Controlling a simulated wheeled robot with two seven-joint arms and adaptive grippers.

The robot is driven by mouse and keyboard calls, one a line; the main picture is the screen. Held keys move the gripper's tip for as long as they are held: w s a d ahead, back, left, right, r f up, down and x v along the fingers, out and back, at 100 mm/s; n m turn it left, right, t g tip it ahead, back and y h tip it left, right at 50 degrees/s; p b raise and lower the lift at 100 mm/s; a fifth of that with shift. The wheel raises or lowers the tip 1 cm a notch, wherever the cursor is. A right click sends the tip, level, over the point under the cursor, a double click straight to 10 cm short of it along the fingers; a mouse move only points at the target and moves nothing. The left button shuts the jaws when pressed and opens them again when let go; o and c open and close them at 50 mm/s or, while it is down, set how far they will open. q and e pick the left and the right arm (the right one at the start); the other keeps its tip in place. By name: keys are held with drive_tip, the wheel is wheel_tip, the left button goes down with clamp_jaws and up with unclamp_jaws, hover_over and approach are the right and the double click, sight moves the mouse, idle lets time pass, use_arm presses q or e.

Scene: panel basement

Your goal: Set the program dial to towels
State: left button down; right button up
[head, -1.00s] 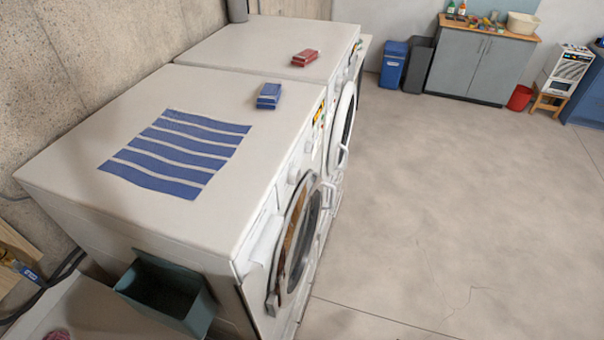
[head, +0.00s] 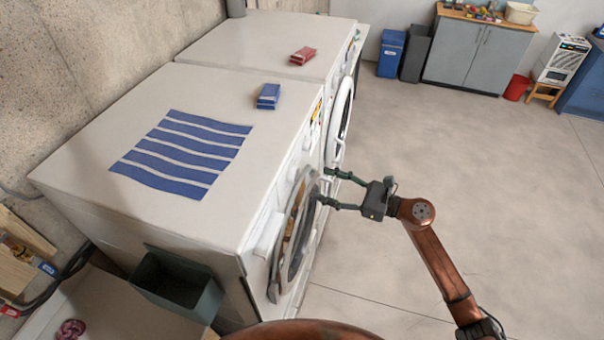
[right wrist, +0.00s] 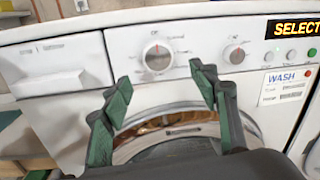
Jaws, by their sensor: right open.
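The near white washing machine (head: 215,225) has its control panel along the top of its front. In the right wrist view a larger round dial (right wrist: 157,57) with a grey centre and a red mark sits left of a smaller similar knob (right wrist: 235,54). The lettering around both is too small to read. My right gripper (head: 324,184) is open and empty in front of the machine. In the right wrist view its green fingers (right wrist: 160,78) are spread to either side of the larger dial, slightly below it, with no visible contact. My left gripper is not in view.
A yellow-lettered SELECT display (right wrist: 293,27) and a WASH label (right wrist: 284,84) are right of the knobs. The round door (head: 298,235) is below. A striped cloth (head: 185,150) and blue box (head: 268,96) lie on top. Open floor (head: 450,160) spreads to the right.

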sight(297, 176)
drive_tip(key=p+x, duration=0.1)
drive_tip(key=x, duration=0.2)
drive_tip(key=p+x, duration=0.1)
drive_tip(key=x, duration=0.3)
drive_tip(key=shift+s+r, duration=0.15)
drive_tip(key=shift+r, duration=0.1)
drive_tip(key=shift+a+f+p, duration=0.15)
drive_tip(key=shift+a+p, duration=0.15)
drive_tip(key=shift+a, duration=0.15)
drive_tip(key=c, duration=1.2)
